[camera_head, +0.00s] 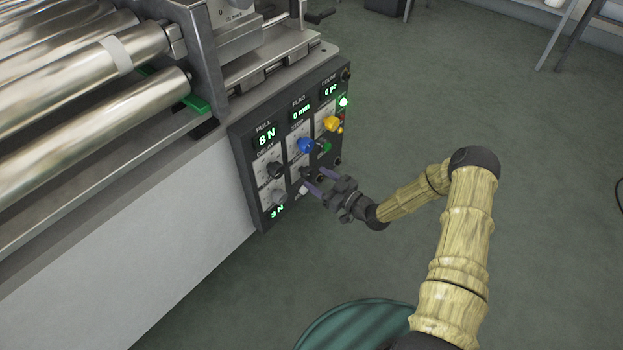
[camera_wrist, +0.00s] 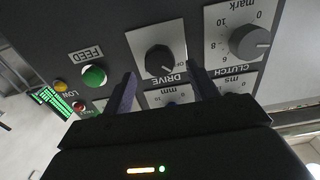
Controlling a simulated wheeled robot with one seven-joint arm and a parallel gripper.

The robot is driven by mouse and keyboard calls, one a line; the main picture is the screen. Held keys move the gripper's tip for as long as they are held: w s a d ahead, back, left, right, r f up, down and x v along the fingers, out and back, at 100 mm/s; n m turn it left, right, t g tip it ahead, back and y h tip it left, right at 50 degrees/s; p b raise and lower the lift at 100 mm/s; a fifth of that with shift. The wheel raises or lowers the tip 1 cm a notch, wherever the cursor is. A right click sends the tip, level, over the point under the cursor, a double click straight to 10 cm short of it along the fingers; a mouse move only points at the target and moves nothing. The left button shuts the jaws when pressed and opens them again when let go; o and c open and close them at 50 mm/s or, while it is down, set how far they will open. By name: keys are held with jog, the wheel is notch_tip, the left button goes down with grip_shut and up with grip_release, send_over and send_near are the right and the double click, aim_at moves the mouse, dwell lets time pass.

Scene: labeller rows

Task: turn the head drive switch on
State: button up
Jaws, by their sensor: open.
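The drive switch is a round black knob (camera_wrist: 160,60) on a pale plate marked DRIVE in the wrist view. A light pointer mark shows on its lower right side, on the side of small lettering that seems to read OFF. My gripper (camera_wrist: 160,70) is open, with one finger on each side of the knob in the picture. I cannot tell whether the fingers touch it. In the head view my gripper (camera_head: 315,180) is at the lower right of the control panel (camera_head: 246,178), its fingertips close to the panel face. The drive knob is hard to make out there.
A green FEED button (camera_wrist: 94,76) and a grey clutch knob (camera_wrist: 250,42) flank the switch. Blue (camera_head: 305,145) and yellow (camera_head: 331,123) knobs sit above my gripper. Metal rollers (camera_head: 130,110) lie left of the panel. The floor to the right is open.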

aim_at(310, 174)
jog(key=shift+b+x, duration=0.45)
jog(key=shift+x, duration=1.2)
jog(key=c, duration=1)
